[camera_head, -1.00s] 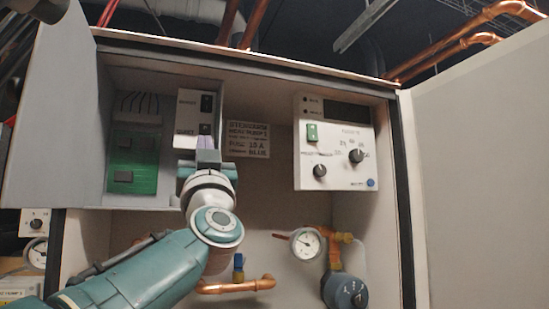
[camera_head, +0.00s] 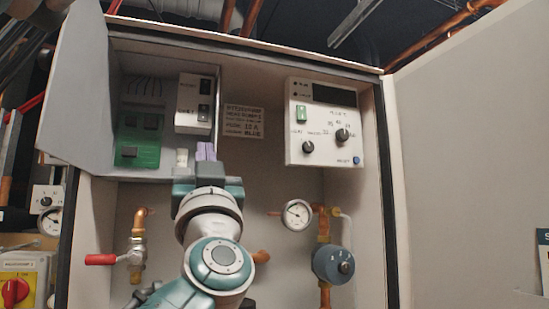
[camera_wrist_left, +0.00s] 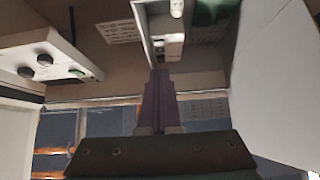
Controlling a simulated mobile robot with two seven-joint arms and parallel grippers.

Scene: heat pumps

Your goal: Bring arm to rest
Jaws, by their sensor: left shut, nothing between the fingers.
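My left gripper (camera_head: 206,150) is in front of the open heat pump cabinet, its purple fingers together and empty. In the head view the fingertips appear just below and right of the white switch box (camera_head: 194,103). In the left wrist view the closed fingers (camera_wrist_left: 157,85) point toward the white box (camera_wrist_left: 165,40); I cannot tell the exact gap, but nothing is held. My left arm (camera_head: 218,262) rises from the bottom of the picture. My right gripper does not show.
A control panel (camera_head: 325,122) with knobs is on the right of the cabinet. Below are a gauge (camera_head: 297,213), copper pipes and a red-handled valve (camera_head: 101,259). The open door (camera_head: 465,150) stands at right. A green circuit board (camera_head: 137,150) is at left.

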